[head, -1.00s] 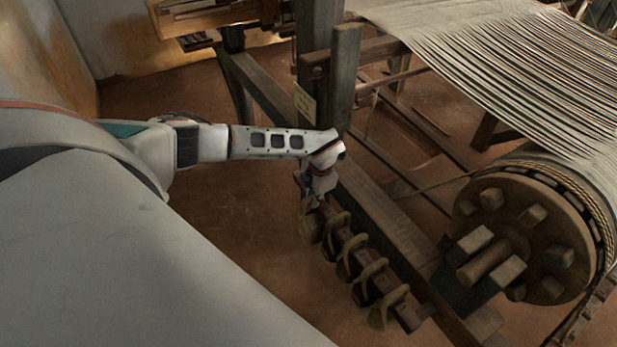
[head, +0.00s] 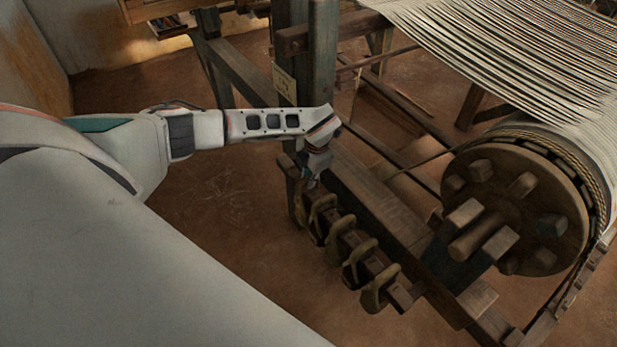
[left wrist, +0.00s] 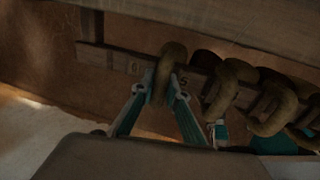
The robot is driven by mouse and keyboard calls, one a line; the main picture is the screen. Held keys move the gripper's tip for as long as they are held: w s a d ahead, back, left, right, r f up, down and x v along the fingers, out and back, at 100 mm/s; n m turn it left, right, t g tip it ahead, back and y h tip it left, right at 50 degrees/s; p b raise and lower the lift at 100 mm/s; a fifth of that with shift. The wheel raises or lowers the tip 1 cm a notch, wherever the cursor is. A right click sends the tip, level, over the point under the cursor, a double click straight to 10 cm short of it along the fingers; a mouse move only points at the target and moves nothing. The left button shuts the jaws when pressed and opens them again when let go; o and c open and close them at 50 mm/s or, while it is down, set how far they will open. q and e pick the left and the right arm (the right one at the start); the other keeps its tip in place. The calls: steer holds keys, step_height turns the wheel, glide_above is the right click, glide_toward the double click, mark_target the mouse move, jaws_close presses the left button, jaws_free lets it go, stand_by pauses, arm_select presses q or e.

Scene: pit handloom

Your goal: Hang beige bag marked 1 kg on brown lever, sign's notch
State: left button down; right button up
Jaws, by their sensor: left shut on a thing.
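My left gripper (head: 308,183) is at the far end of a low wooden rail. In the left wrist view its teal fingers (left wrist: 161,98) are shut on the thick brown loop of a bag (left wrist: 171,62). The bag's body and its weight mark are hidden from me there. Behind the loop the rail carries the digits 0 and 5. A small pale sign (head: 284,84) is fixed on the dark upright post; its writing is too small to read. I cannot pick out the brown lever or its notch. My right gripper is not in view.
Several other looped bags (head: 377,290) hang in a row along the rail (head: 402,295), close beside the gripper. A heavy beam (head: 385,205) runs alongside. The cloth drum (head: 520,205) is at the right. The brown floor (head: 215,235) left of the rail is clear.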

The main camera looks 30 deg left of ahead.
arm_select(q)
steer(key=shift+w+f, duration=0.1)
steer(key=shift+f, duration=0.2)
stand_by(0.9)
steer(key=c, duration=1.9)
jaws_free()
steer(key=shift+f, duration=0.1)
step_height(320, 180, up, 12)
steer(key=s+d, duration=0.1)
steer(key=d, duration=0.1)
steer(key=shift+d, duration=0.1)
